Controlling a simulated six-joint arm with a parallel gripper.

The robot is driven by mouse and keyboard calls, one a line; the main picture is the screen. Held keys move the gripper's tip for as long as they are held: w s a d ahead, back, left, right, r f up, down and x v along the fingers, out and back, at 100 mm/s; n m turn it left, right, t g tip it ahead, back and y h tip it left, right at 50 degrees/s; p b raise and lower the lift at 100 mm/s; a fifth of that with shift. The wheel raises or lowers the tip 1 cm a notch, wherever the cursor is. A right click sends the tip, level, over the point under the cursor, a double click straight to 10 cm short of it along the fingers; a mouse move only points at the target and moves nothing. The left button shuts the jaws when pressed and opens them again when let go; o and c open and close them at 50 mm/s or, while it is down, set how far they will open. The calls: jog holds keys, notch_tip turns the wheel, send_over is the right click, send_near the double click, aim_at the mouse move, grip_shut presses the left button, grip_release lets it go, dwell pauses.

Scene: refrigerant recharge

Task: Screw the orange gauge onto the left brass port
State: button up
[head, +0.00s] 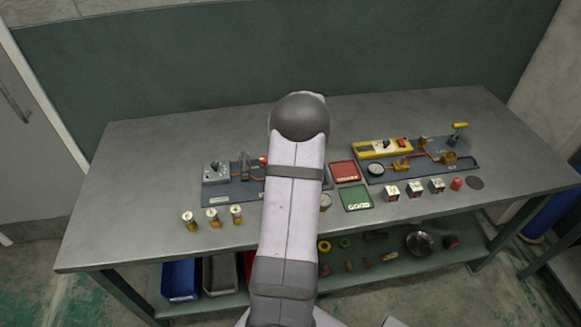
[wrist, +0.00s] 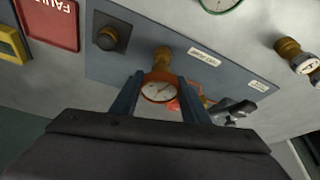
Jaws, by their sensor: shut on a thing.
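In the wrist view, my gripper (wrist: 160,97) is shut on the orange gauge (wrist: 146,79), with one finger on each side of it. The gauge's white dial faces the camera. A brass port (wrist: 163,55) on the blue-grey board (wrist: 133,67) lines up directly behind the gauge. The two overlap in this view, so I cannot tell whether they touch or the thread is engaged. A black knob fitting (wrist: 109,38) is on the same board. In the head view my arm hides the gripper, the gauge and this port.
A grey box (head: 214,172) and a clamp-like part stand on the left board. Red (head: 344,171) and green (head: 356,197) trays lie right of my arm. Several brass-and-white cylinders (head: 212,218) stand front left. A second board (head: 405,165) is at the right. The table's left end is clear.

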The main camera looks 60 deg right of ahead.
jog(key=shift+f+n+b, duration=0.15)
jog(key=shift+n+b, duration=0.15)
jog(key=shift+b, duration=0.55)
jog(key=shift+r+n+b, duration=0.2)
jog(key=shift+n+b, duration=0.2)
jog(key=shift+b, duration=0.1)
jog(key=shift+f+n+t+y+b, duration=0.15)
jog(key=shift+n+t+y+b, duration=0.15)
jog(key=shift+b, duration=0.35)
jog(key=shift+n+b, duration=0.3)
jog(key=shift+n, duration=0.1)
jog(key=shift+n+y+b, duration=0.3)
jog(key=shift+n+b, duration=0.1)
jog(key=shift+b, duration=0.2)
jog(key=shift+n, duration=0.4)
jog(key=shift+n+y+b, duration=0.4)
jog(key=shift+n+b, duration=0.1)
jog(key=shift+n, duration=0.1)
jog(key=shift+f+b, duration=0.85)
jog(key=shift+b, duration=0.25)
dwell(0.4)
